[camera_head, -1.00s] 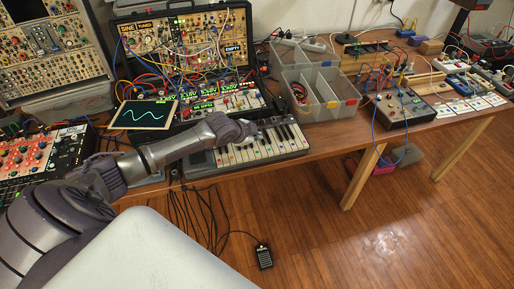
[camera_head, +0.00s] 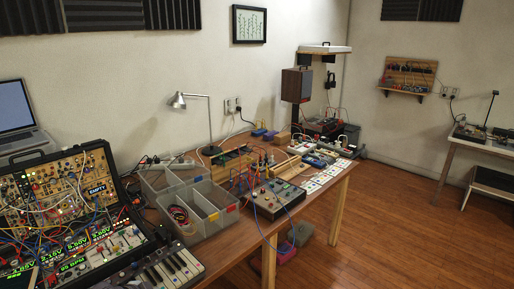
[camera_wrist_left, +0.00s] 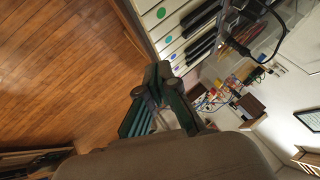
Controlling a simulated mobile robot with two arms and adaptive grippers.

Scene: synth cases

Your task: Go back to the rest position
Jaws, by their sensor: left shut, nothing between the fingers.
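My left gripper (camera_wrist_left: 160,78) shows in the left wrist view, dark green and grey, with its fingers together and nothing held. It appears beside the keyboard (camera_wrist_left: 190,22), whose white keys carry coloured dots; I cannot tell the exact gap. In the head view neither arm is visible. The keyboard also shows there at the bottom left (camera_head: 165,270), partly cut off by the lower edge. My right gripper is in neither view.
The wooden bench (camera_head: 232,243) runs along the wall, with a synth case (camera_head: 62,195), clear divided bins (camera_head: 205,222), a patch box (camera_head: 277,200) and a desk lamp (camera_head: 208,122). Cables hang over its front edge. The wooden floor (camera_head: 385,225) at the right is open.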

